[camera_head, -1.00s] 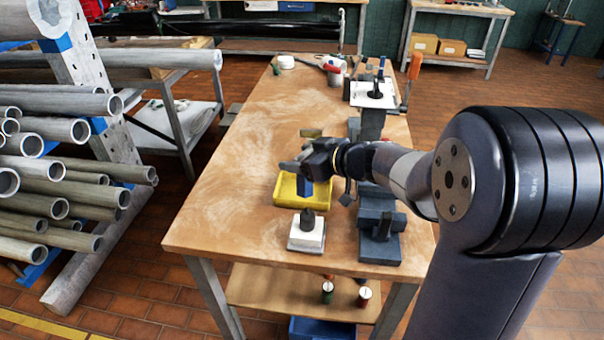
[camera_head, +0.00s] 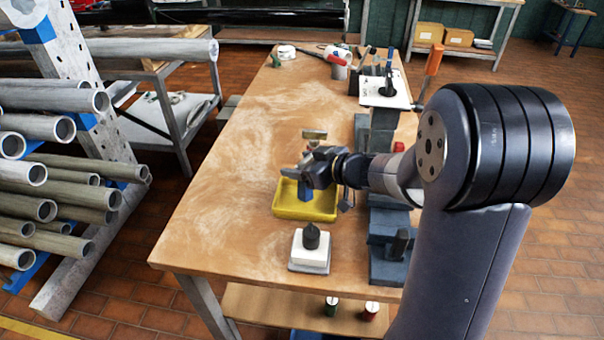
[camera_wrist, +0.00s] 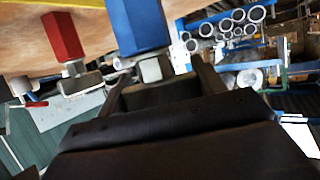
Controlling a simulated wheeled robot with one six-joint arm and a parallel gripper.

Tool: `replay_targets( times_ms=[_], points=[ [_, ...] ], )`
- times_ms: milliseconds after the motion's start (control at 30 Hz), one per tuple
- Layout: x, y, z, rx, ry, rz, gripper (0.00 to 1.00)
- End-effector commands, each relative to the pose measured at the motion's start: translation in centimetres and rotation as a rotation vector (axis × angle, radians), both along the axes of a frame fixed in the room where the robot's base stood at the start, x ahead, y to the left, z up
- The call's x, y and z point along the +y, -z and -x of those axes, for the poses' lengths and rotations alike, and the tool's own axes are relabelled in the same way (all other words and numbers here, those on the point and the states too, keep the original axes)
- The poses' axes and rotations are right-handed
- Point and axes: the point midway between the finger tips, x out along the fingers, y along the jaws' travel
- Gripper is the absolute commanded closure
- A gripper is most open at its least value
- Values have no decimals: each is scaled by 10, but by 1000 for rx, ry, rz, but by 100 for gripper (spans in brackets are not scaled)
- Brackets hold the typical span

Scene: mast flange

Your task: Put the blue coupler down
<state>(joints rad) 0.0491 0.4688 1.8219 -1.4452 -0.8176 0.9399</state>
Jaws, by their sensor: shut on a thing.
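The blue coupler (camera_head: 306,192) hangs from my gripper (camera_head: 308,172). It appears in front of the yellow tray (camera_head: 318,214) in the head view; I cannot tell whether it touches the tray. In the wrist view the blue coupler (camera_wrist: 138,24) is a blue faceted body with a grey end between the fingers of my gripper (camera_wrist: 155,72). The gripper is shut on it. A strip of yellow tray (camera_wrist: 80,3) shows at the top edge there. My gripper hides part of the tray's far side.
A white block with a black peg (camera_head: 311,250) stands in front of the tray. Blue-grey blocks (camera_head: 388,245) line the table's right side. A red piece (camera_wrist: 63,36) shows in the wrist view. The wooden table (camera_head: 225,190) is clear on its left; pipes (camera_head: 50,190) are racked beyond.

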Motion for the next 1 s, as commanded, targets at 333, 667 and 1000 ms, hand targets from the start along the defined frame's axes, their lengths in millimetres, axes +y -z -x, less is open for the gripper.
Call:
replay_targets(
  times_ms=[333,667,1000],
  points=[
    [0,20,0,-1,0,-1,88],
    [0,24,0,0,0,0,27],
    [0,24,0,0,0,0,13]
  ],
)
